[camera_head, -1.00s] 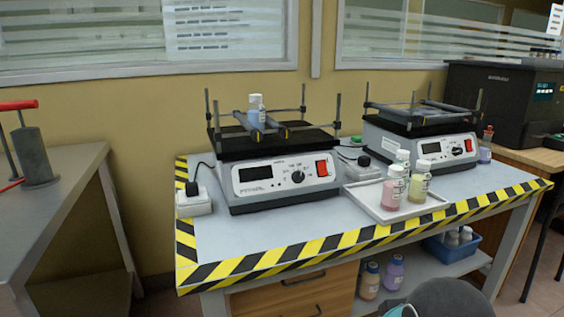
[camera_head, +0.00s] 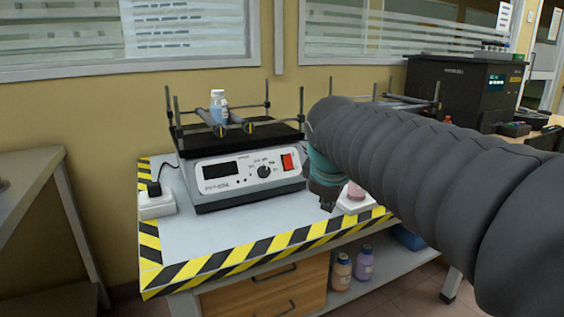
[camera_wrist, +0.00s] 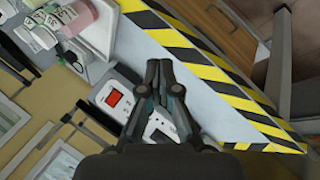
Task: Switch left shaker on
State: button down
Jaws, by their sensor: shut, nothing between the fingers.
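The left shaker (camera_head: 245,180) stands on the table with a white front panel, a dark display (camera_head: 220,169), a black knob (camera_head: 263,172) and a red switch (camera_head: 287,162). A bottle with clear blue liquid (camera_head: 218,107) sits between the bars on its black platform. My gripper (camera_head: 328,206) is just right of the shaker's front, apart from the switch in the head view. In the wrist view my gripper (camera_wrist: 159,62) is shut and empty, with the red switch (camera_wrist: 113,99) to its left. My arm hides most of the right shaker.
A white tray (camera_head: 352,208) with bottles is partly hidden behind my arm; bottles also show in the wrist view (camera_wrist: 88,18). A white power socket (camera_head: 157,204) is left of the shaker. The front tabletop (camera_head: 215,228) is clear up to the striped edge.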

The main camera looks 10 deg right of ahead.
jog(key=w+r+n, duration=0.2)
jog(key=w+n, duration=0.1)
jog(key=w, duration=0.5)
jog(key=w+r+n+h+b, duration=0.1)
jog(key=w+r+n, duration=0.1)
jog(key=w+n, duration=0.2)
jog(key=w, duration=0.3)
jog(key=shift+w+a+t+h, duration=0.2)
jog(key=shift+w+t+h, duration=0.1)
jog(key=shift+w+t, duration=0.1)
jog(key=p, duration=0.2)
send_near(288, 162)
jog(key=w+d+f, duration=0.2)
jog(key=d+f, duration=0.1)
jog(key=f, duration=0.1)
jog(key=shift+w+d+f, duration=0.25)
jog(key=shift+w+d, duration=0.05)
jog(key=shift+w, duration=0.05)
jog(key=shift+w, duration=0.1)
jog(key=shift+w+a+f+p, duration=0.1)
jog(key=shift+w+f+p, duration=0.05)
jog(key=shift+w+p, duration=0.2)
